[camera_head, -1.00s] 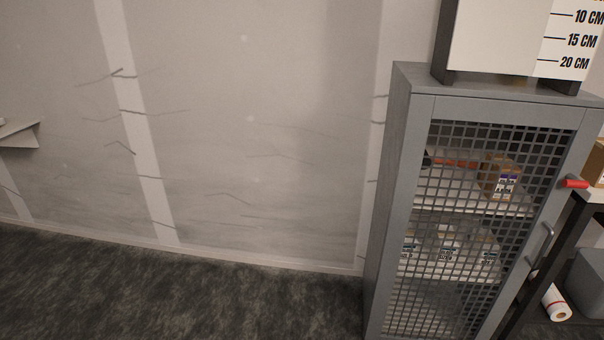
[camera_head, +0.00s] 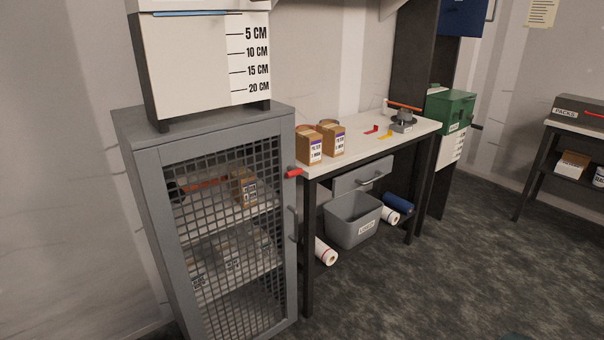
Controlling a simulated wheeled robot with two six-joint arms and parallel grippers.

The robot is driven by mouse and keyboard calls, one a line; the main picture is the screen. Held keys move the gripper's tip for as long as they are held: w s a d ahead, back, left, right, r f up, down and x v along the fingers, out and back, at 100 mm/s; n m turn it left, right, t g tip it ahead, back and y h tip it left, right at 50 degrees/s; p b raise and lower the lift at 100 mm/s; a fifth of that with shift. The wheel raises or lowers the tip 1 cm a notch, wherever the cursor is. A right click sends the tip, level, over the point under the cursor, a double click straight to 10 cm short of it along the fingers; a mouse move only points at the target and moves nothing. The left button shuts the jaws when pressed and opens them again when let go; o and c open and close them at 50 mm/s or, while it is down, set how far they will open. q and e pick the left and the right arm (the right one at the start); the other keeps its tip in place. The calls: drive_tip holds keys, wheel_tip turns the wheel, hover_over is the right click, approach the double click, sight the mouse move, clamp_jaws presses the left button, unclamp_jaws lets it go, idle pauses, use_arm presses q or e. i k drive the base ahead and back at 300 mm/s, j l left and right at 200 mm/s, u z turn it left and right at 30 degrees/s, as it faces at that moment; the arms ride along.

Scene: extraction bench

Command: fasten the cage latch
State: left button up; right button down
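The grey cage (camera_head: 130,165) is a tall cabinet with a mesh door (camera_head: 222,255), standing left of centre in the head view. The door looks closed against its frame. A red latch handle (camera_head: 293,173) sticks out sideways at the door's upper right edge. Whether it is fastened cannot be told. A grey pull handle (camera_head: 293,223) is below it on the same edge. Boxes (camera_head: 243,187) and a long orange-handled tool (camera_head: 205,184) lie on the shelves behind the mesh. Neither of my grippers is in view.
A white-topped bench (camera_head: 365,147) stands right of the cage, with boxes (camera_head: 309,146) on top and a grey bin (camera_head: 352,218) beneath. A paper roll (camera_head: 325,252) lies near the cage. Dark floor (camera_head: 430,290) is clear in front.

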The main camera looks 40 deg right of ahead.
sight(293, 171)
drive_tip(key=z, duration=1.2)
